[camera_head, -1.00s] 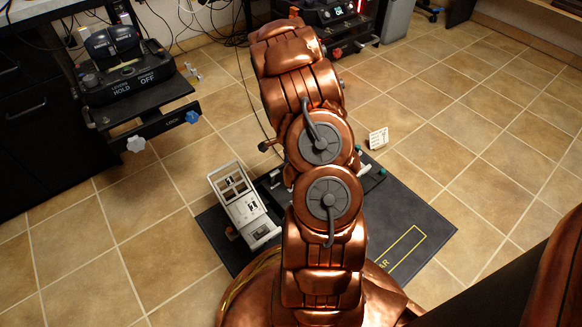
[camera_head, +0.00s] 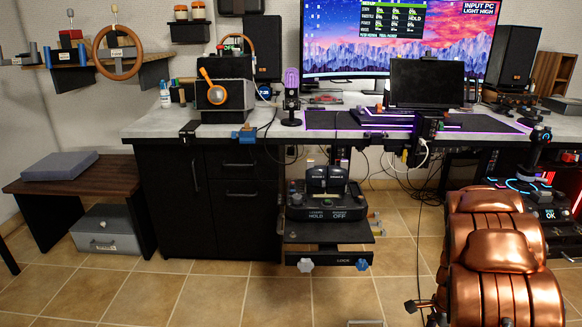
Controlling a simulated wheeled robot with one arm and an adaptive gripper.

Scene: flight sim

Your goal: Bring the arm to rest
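A grey-topped desk (camera_head: 345,127) with a large monitor (camera_head: 350,40) spans the back. A throttle unit (camera_head: 325,200) on a low stand juts out at centre. A wooden bench (camera_head: 75,180) is at left. Tiled floor (camera_head: 210,295) in front is clear.

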